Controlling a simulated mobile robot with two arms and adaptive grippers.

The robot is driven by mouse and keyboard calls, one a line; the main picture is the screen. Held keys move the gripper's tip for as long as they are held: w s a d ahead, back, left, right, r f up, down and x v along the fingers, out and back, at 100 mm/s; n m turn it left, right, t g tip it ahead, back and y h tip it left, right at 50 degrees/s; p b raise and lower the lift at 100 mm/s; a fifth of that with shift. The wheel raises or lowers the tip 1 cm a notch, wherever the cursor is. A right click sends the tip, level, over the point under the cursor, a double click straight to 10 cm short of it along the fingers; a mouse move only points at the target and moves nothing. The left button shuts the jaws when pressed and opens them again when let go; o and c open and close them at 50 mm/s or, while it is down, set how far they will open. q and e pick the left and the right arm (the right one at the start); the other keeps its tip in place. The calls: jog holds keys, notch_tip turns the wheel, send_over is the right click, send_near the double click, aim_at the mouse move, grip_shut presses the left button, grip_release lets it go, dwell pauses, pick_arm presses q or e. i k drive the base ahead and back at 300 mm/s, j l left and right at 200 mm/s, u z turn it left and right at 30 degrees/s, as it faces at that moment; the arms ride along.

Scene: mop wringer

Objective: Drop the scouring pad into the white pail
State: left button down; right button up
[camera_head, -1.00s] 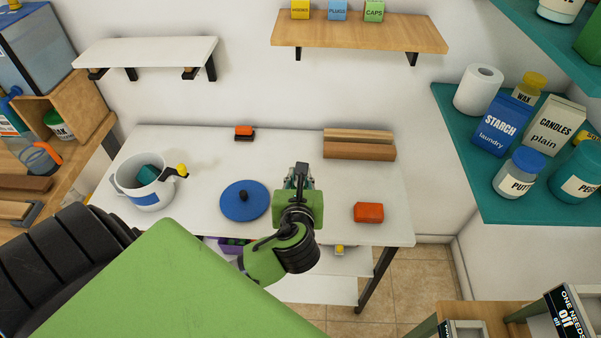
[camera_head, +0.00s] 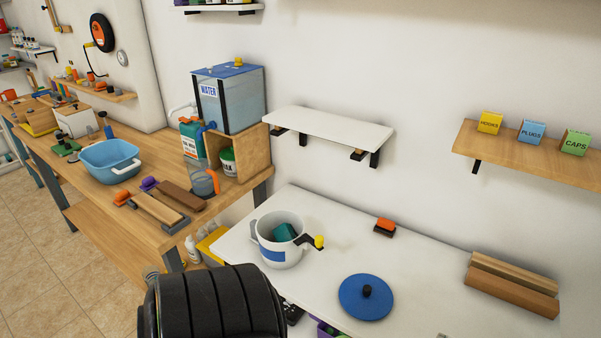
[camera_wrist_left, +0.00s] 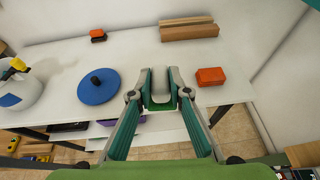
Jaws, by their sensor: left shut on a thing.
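The white pail (camera_head: 268,249) stands on the white table's left part, with a blue patch on its side and a teal block (camera_head: 284,233) inside. A black and yellow piece (camera_head: 313,242) sits at its right rim. In the left wrist view the pail (camera_wrist_left: 18,92) shows at the left edge. My left gripper (camera_wrist_left: 160,90) is over the table's front edge, right of the blue lid and apart from the pail. It is shut on a small green thing (camera_wrist_left: 160,107), seemingly the scouring pad, mostly hidden between the fingers. My right gripper is in neither view.
A blue round lid (camera_head: 366,297) lies right of the pail. An orange-topped brush (camera_head: 385,226) and wooden blocks (camera_head: 512,284) lie along the back. An orange block (camera_wrist_left: 210,76) is right of my gripper. A white shelf (camera_head: 330,130) hangs above the pail.

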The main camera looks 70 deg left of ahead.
aim_at(275, 260)
jog(key=k+j+z, duration=0.1)
jog(key=j, duration=0.3)
jog(key=k+j, duration=0.25)
jog(key=j, duration=0.15)
jog(key=k+j+z, duration=0.15)
jog(key=j, duration=0.25)
jog(key=k+j+z, duration=0.1)
jog(key=k+j, duration=0.15)
jog(key=j, duration=0.15)
jog(key=k+j+z, duration=0.1)
jog(key=j, duration=0.25)
jog(key=k, duration=0.1)
